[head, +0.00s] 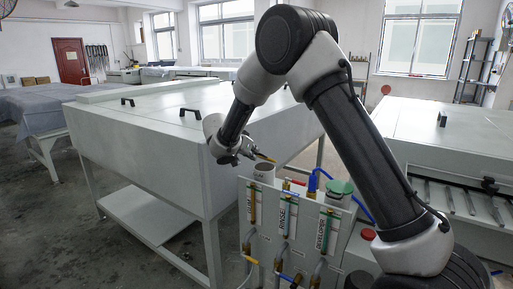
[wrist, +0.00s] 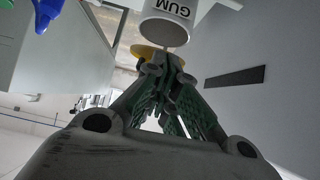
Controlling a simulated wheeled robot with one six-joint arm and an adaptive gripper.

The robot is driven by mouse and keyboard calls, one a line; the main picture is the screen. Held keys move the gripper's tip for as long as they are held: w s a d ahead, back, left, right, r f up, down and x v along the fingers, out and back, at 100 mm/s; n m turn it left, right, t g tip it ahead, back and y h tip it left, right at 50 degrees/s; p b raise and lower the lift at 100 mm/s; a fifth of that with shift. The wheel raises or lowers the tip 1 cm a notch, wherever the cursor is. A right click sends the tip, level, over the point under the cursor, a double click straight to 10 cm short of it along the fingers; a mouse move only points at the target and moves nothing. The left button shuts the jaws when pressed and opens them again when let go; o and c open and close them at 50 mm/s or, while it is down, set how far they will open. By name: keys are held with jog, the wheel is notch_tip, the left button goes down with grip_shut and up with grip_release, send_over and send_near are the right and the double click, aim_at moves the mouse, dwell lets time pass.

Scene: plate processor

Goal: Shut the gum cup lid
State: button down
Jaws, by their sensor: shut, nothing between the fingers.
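The gum cup (head: 263,174) is a white cylinder standing at the left end of the panel. It also shows at the top of the wrist view, upside down, with its GUM label (wrist: 178,10). A yellow lid (head: 265,158) shows as a thin tilted sliver above and behind the cup's rim, so the lid stands open. In the wrist view the yellow lid (wrist: 148,51) is partly hidden behind my fingertips. My gripper (wrist: 165,68) is shut and empty, close to the lid and the cup rim. I cannot tell whether it touches the lid.
The grey panel (head: 290,234) carries RINSE and DEVELOPER labels, valves and hoses. A large white machine (head: 150,150) stands close behind my gripper.

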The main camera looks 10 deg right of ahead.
jog(key=shift+s+a+f, duration=0.25)
jog(key=shift+f, duration=0.45)
jog(key=shift+s+a+f, duration=0.2)
jog(key=shift+s+f, duration=0.05)
jog(key=shift+f, duration=0.5)
jog(key=shift+s+a+f, duration=0.25)
jog(key=shift+f, duration=0.45)
jog(key=shift+d, duration=0.1)
